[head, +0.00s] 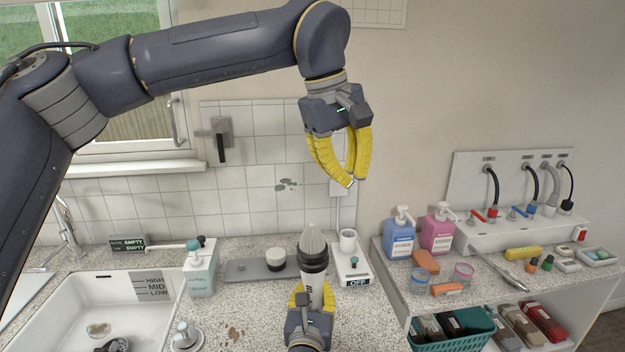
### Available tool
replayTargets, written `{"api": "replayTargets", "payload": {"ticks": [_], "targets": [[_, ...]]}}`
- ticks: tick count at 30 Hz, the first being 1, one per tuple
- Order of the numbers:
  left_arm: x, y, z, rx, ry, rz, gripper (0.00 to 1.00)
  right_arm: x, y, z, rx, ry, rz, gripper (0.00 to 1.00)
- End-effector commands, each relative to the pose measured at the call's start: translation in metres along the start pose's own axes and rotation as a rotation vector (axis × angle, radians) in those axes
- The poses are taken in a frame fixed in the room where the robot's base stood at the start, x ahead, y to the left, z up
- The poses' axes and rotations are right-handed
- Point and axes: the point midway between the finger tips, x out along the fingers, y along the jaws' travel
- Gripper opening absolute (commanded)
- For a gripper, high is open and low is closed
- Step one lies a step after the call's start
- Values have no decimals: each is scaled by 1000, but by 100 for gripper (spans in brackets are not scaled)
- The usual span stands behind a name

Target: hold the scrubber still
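The scrubber (314,262) stands upright near the front middle of the counter. It has a pale ridged tapering tip, a black collar and a white body with dark marks. My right gripper (312,297) comes from the bottom edge, its yellow fingers on both sides of the lower body. It looks shut on the scrubber; the scrubber's lower end is hidden by the gripper. My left gripper (353,184) hangs empty above and slightly right of the scrubber, clear of it. Its yellow fingers curve down and their tips come together.
A sink (85,312) is at left, with a teal-labelled soap bottle (202,270) beside it. A white device marked OFF (350,265) stands close right of the scrubber. Blue (400,237) and pink bottles (438,232) stand on the right shelf unit. Wall space around the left gripper is clear.

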Motion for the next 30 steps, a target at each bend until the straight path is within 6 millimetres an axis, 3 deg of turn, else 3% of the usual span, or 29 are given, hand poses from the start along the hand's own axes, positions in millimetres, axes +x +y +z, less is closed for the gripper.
{"api": "replayTargets", "payload": {"ticks": [6, 12, 20, 30], "targets": [[-5, -33, -20, -115, 71, -146, 0, 0, 0, 0, 0, 0, 0, 0], [-9, -53, -19, -179, 81, -232, 0, 0, 0, 0, 0, 0, 0, 0], [-8, -63, -13, -204, 63, -275, 0, 0, 0, 0, 0, 0, 0, 0], [12, -69, -14, -201, 62, -275, 0, 0, 0, 0, 0, 0, 0, 0]]}}
